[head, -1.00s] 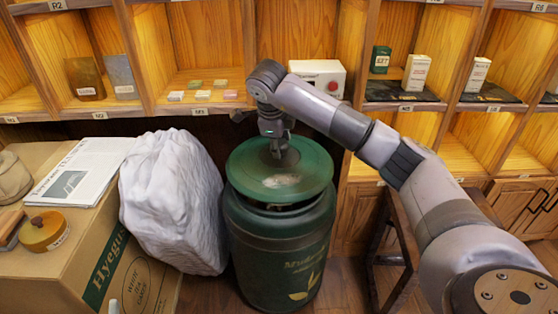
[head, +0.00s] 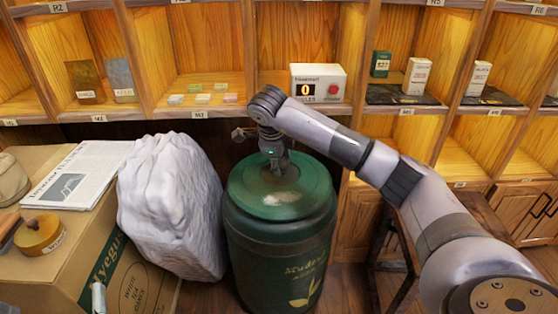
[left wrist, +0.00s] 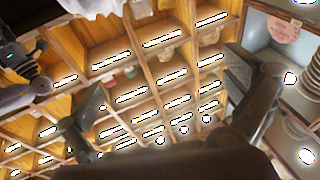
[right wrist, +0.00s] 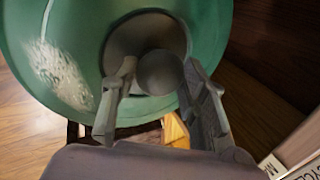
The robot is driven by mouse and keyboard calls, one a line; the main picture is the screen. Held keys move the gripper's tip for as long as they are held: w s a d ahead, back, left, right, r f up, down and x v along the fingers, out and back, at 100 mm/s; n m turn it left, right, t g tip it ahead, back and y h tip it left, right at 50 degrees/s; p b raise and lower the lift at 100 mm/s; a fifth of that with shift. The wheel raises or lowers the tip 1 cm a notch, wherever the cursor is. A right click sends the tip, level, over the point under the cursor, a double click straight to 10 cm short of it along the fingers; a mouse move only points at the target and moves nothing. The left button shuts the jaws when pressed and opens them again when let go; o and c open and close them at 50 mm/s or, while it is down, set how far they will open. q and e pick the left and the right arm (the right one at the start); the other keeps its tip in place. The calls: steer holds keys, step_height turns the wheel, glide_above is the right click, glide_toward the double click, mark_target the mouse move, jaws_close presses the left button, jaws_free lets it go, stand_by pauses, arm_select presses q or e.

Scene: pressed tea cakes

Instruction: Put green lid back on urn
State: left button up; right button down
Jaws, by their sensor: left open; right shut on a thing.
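The green lid (head: 255,200) sits level on top of the dark green urn (head: 270,270), with no clear gap between them in the head view. My right gripper (head: 278,168) is shut on the lid's round dark knob. In the right wrist view, the two fingers (right wrist: 160,90) stand either side of the knob (right wrist: 160,72), and the lid's green top (right wrist: 75,45) with a pale worn patch fills the upper left. My left gripper (left wrist: 172,110) is open and empty in the left wrist view, with shelves beyond it.
A large pale stone-like block (head: 170,205) stands close left of the urn. A cardboard box (head: 150,275) with a newspaper (head: 80,175) is further left. Wooden shelves (head: 225,50) stand behind, holding a white box with a display (head: 318,82). A dark wooden stand (head: 395,275) is on the right.

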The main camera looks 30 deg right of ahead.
steer(key=c, duration=1.4)
jaws_free()
steer(key=shift+f, duration=0.1)
steer(key=o, duration=0.4)
steer(key=shift+o, duration=0.2)
